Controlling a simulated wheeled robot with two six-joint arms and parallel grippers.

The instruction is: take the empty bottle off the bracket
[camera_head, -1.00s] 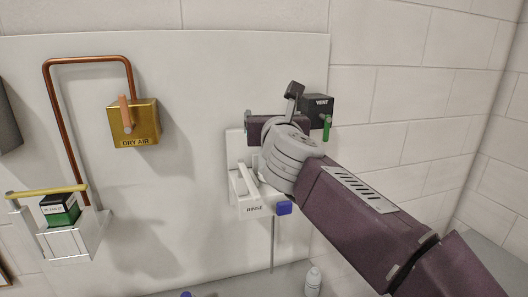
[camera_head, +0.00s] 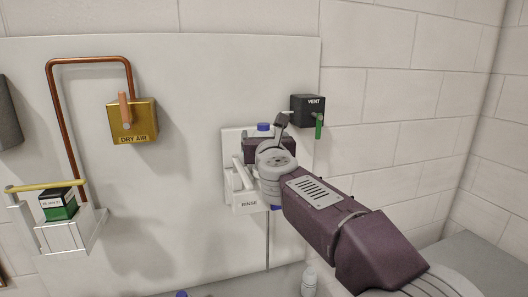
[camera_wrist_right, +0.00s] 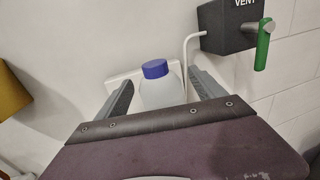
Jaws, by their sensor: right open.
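A white bottle (camera_wrist_right: 158,92) with a blue cap stands upright between the two grey fingers of my right gripper (camera_wrist_right: 160,80) in the right wrist view. The fingers are open, one on each side; I cannot tell whether they touch the bottle. In the head view only its blue cap (camera_head: 263,127) shows clearly, above my right gripper (camera_head: 264,147), whose fingers are mostly hidden. A white wall plate (camera_head: 230,145) is behind it, with a part marked RINSE (camera_head: 248,204) below. The bracket's hold on the bottle is hidden. My left gripper is not in view.
A black VENT box (camera_head: 306,104) with a green lever is close on the right. A DRY AIR box (camera_head: 133,124) and a white holder (camera_head: 65,236) with a green-and-black box are to the left. Another white bottle (camera_head: 309,281) stands low down.

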